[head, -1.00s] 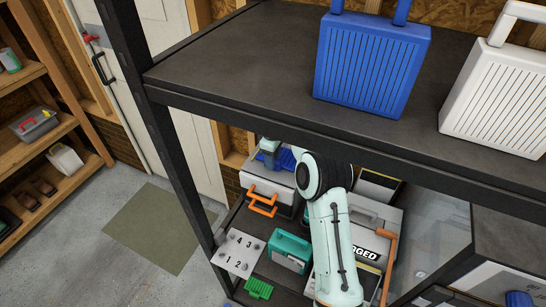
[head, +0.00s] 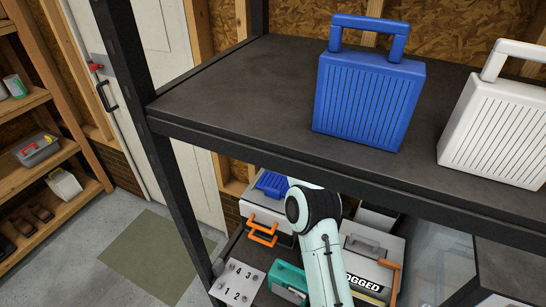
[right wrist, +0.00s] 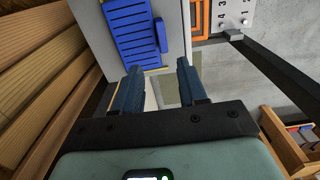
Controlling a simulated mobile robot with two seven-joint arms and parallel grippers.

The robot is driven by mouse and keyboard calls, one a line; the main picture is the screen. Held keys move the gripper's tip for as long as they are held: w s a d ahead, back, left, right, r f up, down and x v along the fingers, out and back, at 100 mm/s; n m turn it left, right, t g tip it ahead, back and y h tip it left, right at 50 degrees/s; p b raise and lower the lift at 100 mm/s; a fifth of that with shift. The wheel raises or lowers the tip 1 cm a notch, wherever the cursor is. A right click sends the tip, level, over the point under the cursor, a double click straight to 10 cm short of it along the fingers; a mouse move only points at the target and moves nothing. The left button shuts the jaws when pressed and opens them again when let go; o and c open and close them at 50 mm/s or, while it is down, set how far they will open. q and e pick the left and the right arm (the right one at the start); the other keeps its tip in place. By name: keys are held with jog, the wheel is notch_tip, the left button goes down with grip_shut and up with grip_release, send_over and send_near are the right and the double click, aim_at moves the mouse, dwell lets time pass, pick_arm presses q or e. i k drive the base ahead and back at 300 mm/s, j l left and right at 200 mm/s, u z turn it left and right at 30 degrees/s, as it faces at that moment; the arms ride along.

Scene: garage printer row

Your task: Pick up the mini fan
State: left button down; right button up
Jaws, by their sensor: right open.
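A blue slatted piece (head: 272,184) lies on a pale grey box on the lower shelf; it also shows in the right wrist view (right wrist: 130,32), just beyond the fingertips. Two larger slatted units with top handles stand upright on the upper shelf: a blue one (head: 368,100) and a white one (head: 495,130). I cannot tell for certain which of these is the mini fan. My right gripper (right wrist: 158,66) is open and empty, with dark blue fingers. In the head view the upper shelf and my arm hide it. My left gripper is not in view.
The upper shelf (head: 225,95) overhangs the lower one, with a black post (head: 165,170) at its left. The lower shelf holds an orange handle (head: 262,234), a numbered plate (head: 238,281), a teal box (head: 288,280) and a grey lidded case (head: 372,262).

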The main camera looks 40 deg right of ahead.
aim_at(282, 275)
jog(key=k+j, duration=0.25)
jog(key=k, duration=0.2)
jog(key=k+j, duration=0.2)
jog(key=k, duration=0.3)
